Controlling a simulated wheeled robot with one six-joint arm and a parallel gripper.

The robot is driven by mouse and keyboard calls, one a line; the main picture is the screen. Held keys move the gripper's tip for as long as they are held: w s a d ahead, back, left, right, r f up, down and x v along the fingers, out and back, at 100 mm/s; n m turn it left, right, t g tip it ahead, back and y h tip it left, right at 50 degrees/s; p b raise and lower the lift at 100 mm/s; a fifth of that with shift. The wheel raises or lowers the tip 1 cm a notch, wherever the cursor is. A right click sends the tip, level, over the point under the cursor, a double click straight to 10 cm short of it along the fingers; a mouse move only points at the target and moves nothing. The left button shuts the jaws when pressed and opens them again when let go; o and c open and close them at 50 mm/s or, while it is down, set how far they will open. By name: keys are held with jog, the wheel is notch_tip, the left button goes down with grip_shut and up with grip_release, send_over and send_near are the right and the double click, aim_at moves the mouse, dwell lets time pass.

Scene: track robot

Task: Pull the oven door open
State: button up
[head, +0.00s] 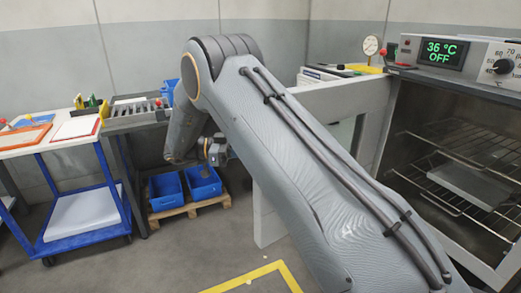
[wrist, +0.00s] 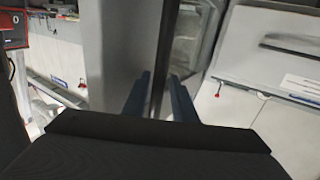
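The oven (head: 455,150) stands at the right of the head view, cut off by the picture edge. Its front shows wire racks and a pale tray inside; I cannot tell whether a glass door covers them. Its handle is not clearly visible. My arm crosses the middle of the head view, and its wrist end is partly visible to the left of the oven. In the wrist view my gripper (wrist: 158,76) is open, its two blue-grey fingers apart. A dark upright bar (wrist: 161,45) shows between the fingers; I cannot tell what it belongs to or whether they touch it.
The oven's control panel (head: 465,56) reads 36 °C OFF. A grey bench (head: 345,95) stands left of the oven. A blue trolley (head: 85,190) and blue bins (head: 203,182) are farther left. Yellow floor tape (head: 285,273) marks the floor in front.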

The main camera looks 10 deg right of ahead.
jog(key=shift+o, duration=0.5)
jog(key=shift+a, duration=0.25)
jog(key=shift+s+r, duration=0.1)
